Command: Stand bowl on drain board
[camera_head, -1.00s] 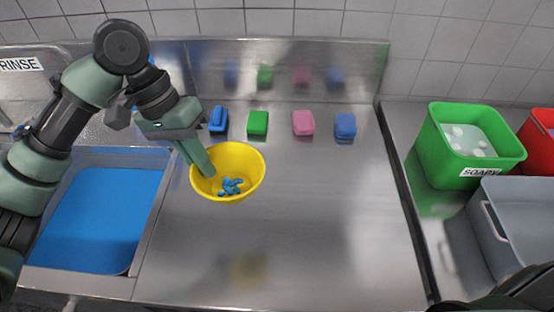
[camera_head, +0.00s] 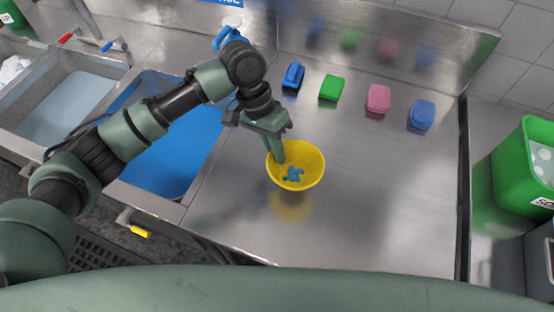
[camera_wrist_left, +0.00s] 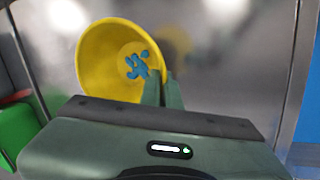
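The yellow bowl (camera_head: 312,180) has a blue marking or blue bits on its inner bottom. My left gripper (camera_head: 280,155) is shut on the left part of its rim, with one finger inside the bowl. In the left wrist view the fingers (camera_wrist_left: 163,90) pinch the wall of the bowl (camera_wrist_left: 95,65), which is tilted toward that camera. The bowl is over the bare steel board (camera_head: 370,200). Its yellow reflection shows below it, and it looks held above the steel. My right gripper is not in view.
Blue (camera_head: 293,75), green (camera_head: 331,88), pink (camera_head: 378,98) and blue (camera_head: 421,114) sponges stand in a row at the back. A sink with blue water (camera_head: 165,155) is left. A green tub (camera_head: 520,170) stands right. The board's front and right are clear.

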